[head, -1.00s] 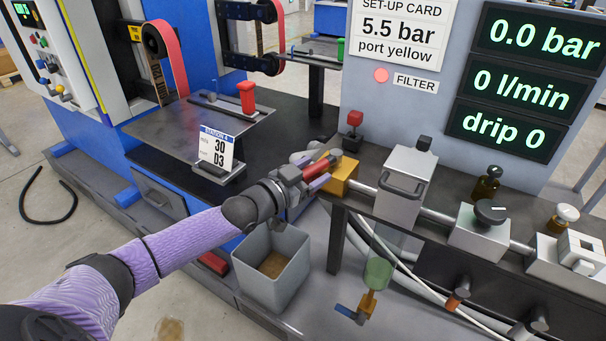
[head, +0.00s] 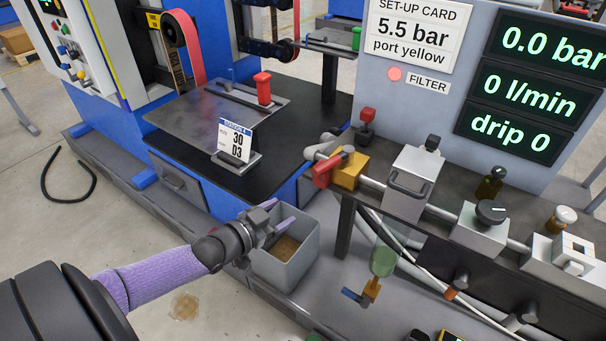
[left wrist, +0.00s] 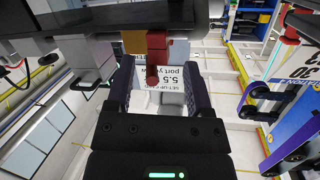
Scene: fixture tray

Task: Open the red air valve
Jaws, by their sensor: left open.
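The red air valve handle (head: 328,170) sits on the front of the yellow valve block (head: 351,171), at the left end of the air line. My left gripper (head: 287,219) is open and empty, in front of and below the handle, over the grey bin. In the left wrist view the red handle (left wrist: 156,48) shows end-on, ahead of and between the open fingers, apart from them. The panel display (head: 551,40) reads 0.0 bar, with 0 l/min below. My right gripper is not in view.
A grey open bin (head: 287,270) stands below the bench. A silver filter box (head: 411,183), a black knob (head: 490,211) and a white fitting (head: 568,252) follow along the line. A red-topped button (head: 367,115) stands behind the valve. A station card (head: 234,140) sits to the left.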

